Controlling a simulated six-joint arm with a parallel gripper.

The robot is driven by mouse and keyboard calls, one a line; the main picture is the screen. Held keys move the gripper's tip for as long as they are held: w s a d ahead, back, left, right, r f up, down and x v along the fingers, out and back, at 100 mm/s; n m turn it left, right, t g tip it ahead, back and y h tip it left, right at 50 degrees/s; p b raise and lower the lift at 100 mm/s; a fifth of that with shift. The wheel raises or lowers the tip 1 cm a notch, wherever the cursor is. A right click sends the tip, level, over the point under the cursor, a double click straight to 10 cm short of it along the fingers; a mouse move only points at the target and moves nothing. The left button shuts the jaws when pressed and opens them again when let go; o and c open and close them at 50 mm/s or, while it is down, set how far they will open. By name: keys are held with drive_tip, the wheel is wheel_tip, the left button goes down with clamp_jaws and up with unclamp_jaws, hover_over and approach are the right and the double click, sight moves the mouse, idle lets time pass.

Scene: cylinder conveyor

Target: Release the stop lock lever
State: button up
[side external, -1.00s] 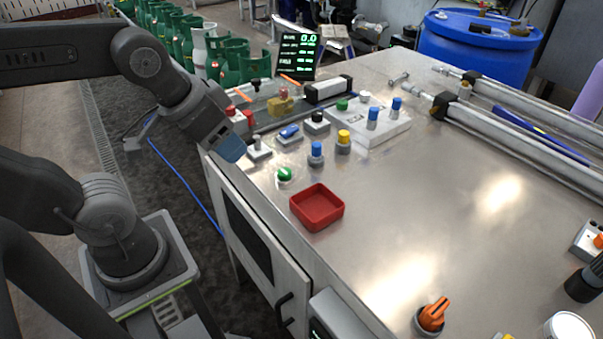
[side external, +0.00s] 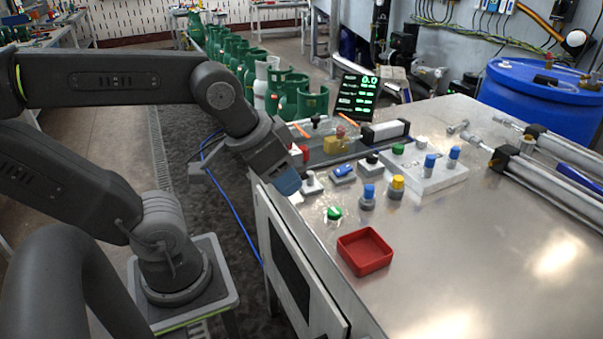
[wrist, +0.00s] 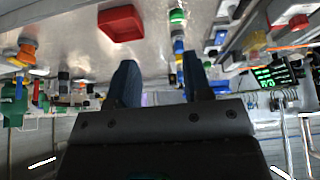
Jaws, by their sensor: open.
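My gripper (side external: 287,183) is at the near left edge of the steel table, just left of a small grey-knobbed lever (side external: 312,184) on a pale square base. A blue lever (side external: 343,171) on a grey base and a black-knobbed control (side external: 371,163) stand behind it to the right. I cannot tell which one is the stop lock lever. In the wrist view both dark blue fingers of my gripper (wrist: 160,80) are spread apart, with nothing seen between them. The side view hides the fingertips' exact gap to the controls.
A green button (side external: 334,213), blue-topped knob (side external: 367,196), yellow-topped knob (side external: 397,187) and red tray (side external: 364,252) are close by. Red buttons (side external: 298,153) and a lit display (side external: 356,96) are behind. The table's right front is clear.

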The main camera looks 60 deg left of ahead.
drive_tip(key=shift+w+a+r+n, duration=0.1)
drive_tip(key=shift+w+a+n, duration=0.15)
drive_tip(key=shift+n, duration=0.05)
drive_tip(key=shift+c, duration=0.7)
drive_tip(key=w+a+n+g, duration=0.1)
drive_tip(key=w+a+n, duration=0.1)
drive_tip(key=a+n, duration=0.1)
drive_tip(key=w+a+n+g, duration=0.1)
drive_tip(key=w+a+n, duration=0.1)
drive_tip(key=a+n, duration=0.1)
drive_tip(key=w+a+r+n+g, duration=0.1)
drive_tip(key=w+a+n, duration=0.1)
drive_tip(key=a, duration=0.1)
drive_tip(key=shift+w+a+n+g, duration=0.1)
drive_tip(key=shift+a+n+g, duration=0.1)
drive_tip(key=shift+n+g, duration=0.2)
clamp_jaws()
drive_tip(key=w+a+f+n+g+h, duration=0.1)
drive_tip(key=w+a+n+h, duration=0.1)
drive_tip(key=a+n, duration=0.6)
drive_tip(key=a+h, duration=0.1)
drive_tip(key=a, duration=0.4)
drive_tip(key=shift+a+f+n+g, duration=0.2)
drive_tip(key=shift+f+n+g, duration=0.1)
drive_tip(key=shift+g, duration=0.1)
